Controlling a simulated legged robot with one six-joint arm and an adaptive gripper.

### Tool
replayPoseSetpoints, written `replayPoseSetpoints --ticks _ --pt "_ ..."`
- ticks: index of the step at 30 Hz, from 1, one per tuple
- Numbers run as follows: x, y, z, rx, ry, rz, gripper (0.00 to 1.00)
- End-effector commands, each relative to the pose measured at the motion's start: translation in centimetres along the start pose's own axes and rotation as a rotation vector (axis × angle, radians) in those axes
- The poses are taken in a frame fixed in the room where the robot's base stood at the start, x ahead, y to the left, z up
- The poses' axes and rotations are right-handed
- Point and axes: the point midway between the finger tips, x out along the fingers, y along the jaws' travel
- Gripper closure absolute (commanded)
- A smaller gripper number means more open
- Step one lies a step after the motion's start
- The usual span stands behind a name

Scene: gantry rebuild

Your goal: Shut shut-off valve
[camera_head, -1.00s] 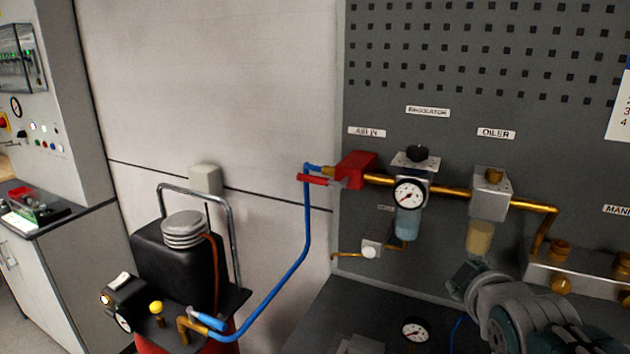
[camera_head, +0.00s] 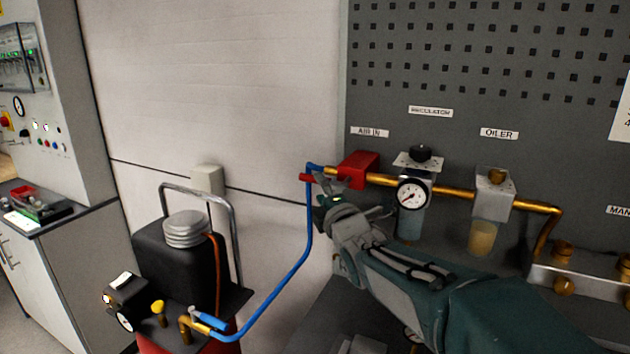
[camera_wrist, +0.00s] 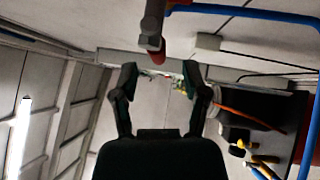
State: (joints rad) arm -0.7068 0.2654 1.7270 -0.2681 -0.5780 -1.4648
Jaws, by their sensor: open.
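The shut-off valve has a red body (camera_head: 357,168) under the "AIR IN" label on the grey panel. The tip of its red lever (camera_head: 306,178) shows at the left of the body, next to the blue hose; the rest is mostly hidden behind my gripper (camera_head: 330,192). In the wrist view, the red lever (camera_wrist: 158,50) points toward the camera above the space between my fingers, with a grey bracket beside it. My gripper (camera_wrist: 160,76) is open and empty, just below the lever. I cannot tell whether a finger touches it.
The blue hose (camera_head: 308,225) runs down from the valve to the black compressor (camera_head: 165,255) at lower left. The regulator gauge (camera_head: 412,195) and oiler (camera_head: 493,205) stand close on the right, above my arm.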

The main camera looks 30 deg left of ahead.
Motion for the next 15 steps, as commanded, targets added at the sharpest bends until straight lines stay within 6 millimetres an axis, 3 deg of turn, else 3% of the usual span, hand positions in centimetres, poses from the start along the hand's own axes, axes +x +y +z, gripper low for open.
replayPoseSetpoints --ticks 6,15 --pt "3.0 0.0 0.1 0.0 0.0 0.001 0.42" --pt "3.9 0.1 0.2 0.001 -0.001 0.001 0.42"
